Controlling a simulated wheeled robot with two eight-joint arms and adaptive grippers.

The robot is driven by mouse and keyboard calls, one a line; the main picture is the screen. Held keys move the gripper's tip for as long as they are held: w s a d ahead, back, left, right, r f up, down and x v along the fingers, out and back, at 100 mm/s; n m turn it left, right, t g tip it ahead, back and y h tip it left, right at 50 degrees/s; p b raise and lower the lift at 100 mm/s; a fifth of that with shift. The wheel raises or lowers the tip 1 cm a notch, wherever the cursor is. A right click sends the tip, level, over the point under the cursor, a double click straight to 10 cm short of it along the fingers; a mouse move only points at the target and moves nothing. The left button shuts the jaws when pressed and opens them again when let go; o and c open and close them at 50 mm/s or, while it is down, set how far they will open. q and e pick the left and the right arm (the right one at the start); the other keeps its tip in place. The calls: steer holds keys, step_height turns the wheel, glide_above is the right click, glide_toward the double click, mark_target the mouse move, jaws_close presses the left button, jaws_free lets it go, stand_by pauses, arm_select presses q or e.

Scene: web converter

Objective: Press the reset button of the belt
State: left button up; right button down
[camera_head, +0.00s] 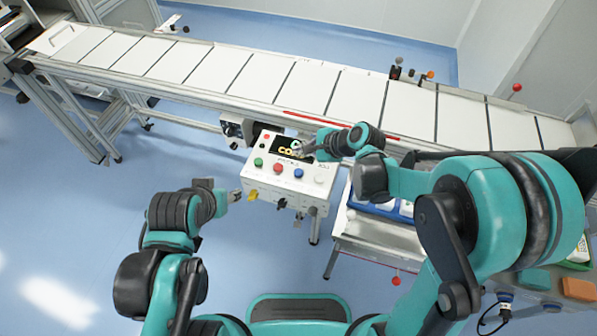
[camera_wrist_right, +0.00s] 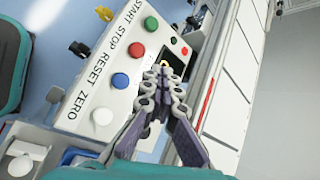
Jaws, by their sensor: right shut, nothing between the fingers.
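The white control box (camera_head: 285,178) stands in front of the conveyor belt (camera_head: 255,78). Its front row has green, red, blue and white buttons. The blue button (camera_head: 298,173) is third from the left; it also shows in the right wrist view (camera_wrist_right: 120,80), beside the printed word RESET. My right gripper (camera_head: 304,149) is shut and empty, its fingertips over the box's dark display, behind the button row. In the wrist view the fingertips (camera_wrist_right: 165,68) appear to the right of the blue button, apart from it. My left gripper (camera_head: 236,195) is left of the box; its opening is unclear.
Yellow and black knobs sit on the box's front face. A small table (camera_head: 375,236) with a blue tray stands to the right, partly hidden by my right arm. An orange block (camera_head: 579,289) lies at the far right. The blue floor at left is clear.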

mark_target(296, 170)
step_height(296, 170, down, 8)
steer(key=b, duration=0.6)
stand_by(1.1)
steer(key=shift+f+b, duration=0.45)
steer(key=shift+b, duration=0.1)
steer(key=shift+f+b, duration=0.6)
steer(key=shift+f, duration=0.05)
stand_by(0.5)
steer(key=shift+r, duration=0.1)
steer(key=shift+r+p, duration=0.85)
steer(key=shift+r, duration=0.15)
step_height(296, 170, up, 5)
steer(key=p, duration=0.4)
